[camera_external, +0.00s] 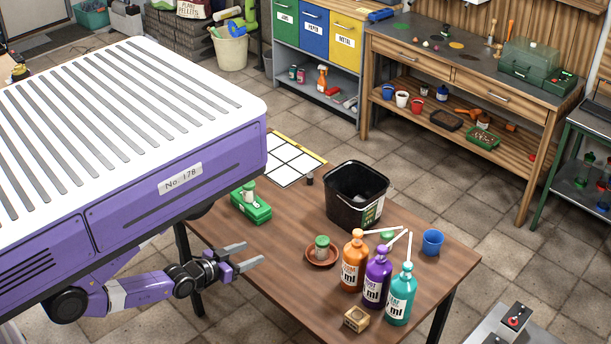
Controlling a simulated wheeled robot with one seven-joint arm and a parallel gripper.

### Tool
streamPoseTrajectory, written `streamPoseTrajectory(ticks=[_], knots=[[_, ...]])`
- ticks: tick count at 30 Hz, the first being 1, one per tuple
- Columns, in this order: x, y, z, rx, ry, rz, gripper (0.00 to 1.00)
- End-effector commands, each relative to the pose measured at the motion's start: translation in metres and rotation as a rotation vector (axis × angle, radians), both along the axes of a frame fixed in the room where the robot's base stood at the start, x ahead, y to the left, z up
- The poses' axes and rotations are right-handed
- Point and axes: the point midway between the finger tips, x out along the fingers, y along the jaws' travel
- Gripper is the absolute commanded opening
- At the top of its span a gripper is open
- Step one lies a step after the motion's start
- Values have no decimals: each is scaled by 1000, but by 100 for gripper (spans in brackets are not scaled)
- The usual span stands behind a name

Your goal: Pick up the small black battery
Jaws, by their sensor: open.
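A small dark upright cylinder (310,179), which looks like the small black battery, stands on the brown table (285,235). It is between the white grid mat (284,163) and the black bucket. It is too small to make out details. My gripper (256,254) is open and empty, at the table's left edge, with its fingers pointing right. It is well apart from the cylinder, which is farther back. I cannot tell the gripper's exact height over the table.
A black bucket (353,210) stands just right of the cylinder. A green box (250,207) lies left of it. A brown saucer with a green-topped jar (322,246), orange, purple and teal pump bottles (377,281), a blue cup (432,241) and a wooden block (356,319) stand nearer.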

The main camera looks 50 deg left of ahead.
Motion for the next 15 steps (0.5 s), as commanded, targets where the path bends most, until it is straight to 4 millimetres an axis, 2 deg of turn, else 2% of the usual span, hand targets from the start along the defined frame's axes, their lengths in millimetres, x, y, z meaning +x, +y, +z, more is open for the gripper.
streamPoseTrajectory(ticks=[1, 3, 12, 15], knots=[[0, 0, 0, 0, 0, 0, 45], [0, 0, 0, 0, 0, 0, 34], [1, 1, 1, 0, -2, 4, 34], [13, 3, 7, 1, -38, 15, 34]])
